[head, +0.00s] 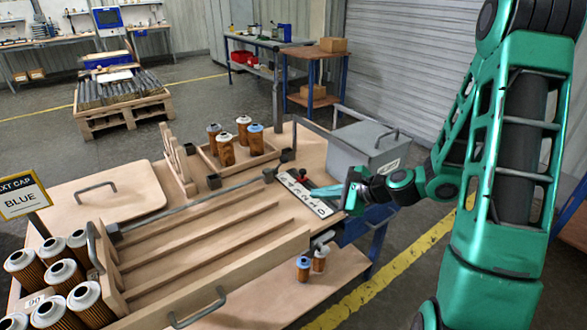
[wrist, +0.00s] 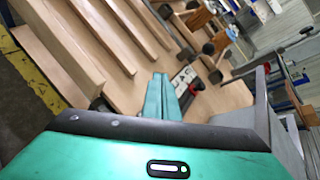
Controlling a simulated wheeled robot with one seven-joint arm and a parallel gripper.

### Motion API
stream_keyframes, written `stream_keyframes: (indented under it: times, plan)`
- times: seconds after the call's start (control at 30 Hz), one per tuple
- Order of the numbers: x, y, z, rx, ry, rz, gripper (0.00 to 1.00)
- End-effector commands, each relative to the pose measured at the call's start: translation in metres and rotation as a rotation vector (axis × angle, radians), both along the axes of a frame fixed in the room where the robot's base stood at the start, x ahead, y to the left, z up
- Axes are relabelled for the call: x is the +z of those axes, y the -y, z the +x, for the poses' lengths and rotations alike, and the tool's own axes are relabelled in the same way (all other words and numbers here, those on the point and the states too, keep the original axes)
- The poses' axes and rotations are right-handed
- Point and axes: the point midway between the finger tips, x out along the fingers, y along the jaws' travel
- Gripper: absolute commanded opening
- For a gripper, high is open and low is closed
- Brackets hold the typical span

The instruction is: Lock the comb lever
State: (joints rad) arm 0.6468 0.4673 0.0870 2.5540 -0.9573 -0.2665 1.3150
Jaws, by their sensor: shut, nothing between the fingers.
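A white label plate (head: 305,197) with dark lettering lies at the right end of the wooden bench, with a small red part (head: 299,173) at its far edge. A long grey rod (head: 190,209) runs from the slatted tray to a dark block (head: 268,175) beside the plate. I cannot tell for sure which part is the comb lever. My gripper (head: 324,190) is shut and empty, low over the plate's right side; contact is unclear. In the wrist view its fingers (wrist: 160,97) are together, pointing toward the plate (wrist: 186,77), which they partly hide.
A grey lidded bin (head: 368,150) stands close behind my gripper. The slatted wooden tray (head: 215,290) fills the front of the bench, with several cartridges (head: 62,274) at left. A small tray (head: 262,158) holds more cartridges. Two cartridges (head: 303,268) stand on the lower shelf.

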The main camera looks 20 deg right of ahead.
Motion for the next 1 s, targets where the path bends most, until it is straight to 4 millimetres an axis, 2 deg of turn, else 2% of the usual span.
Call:
stream_keyframes:
  times: [0.1,0.3,0.77,1.0]
  plan:
    - [0.002,0.01,0.021,-0.169,-0.015,0.221,0.0]
    - [0.008,0.027,0.04,-0.338,-0.026,0.444,0.0]
    - [0.009,0.031,0.044,-0.37,-0.028,0.486,0.0]
    - [0.002,0.021,0.063,-0.366,-0.028,0.483,0.0]
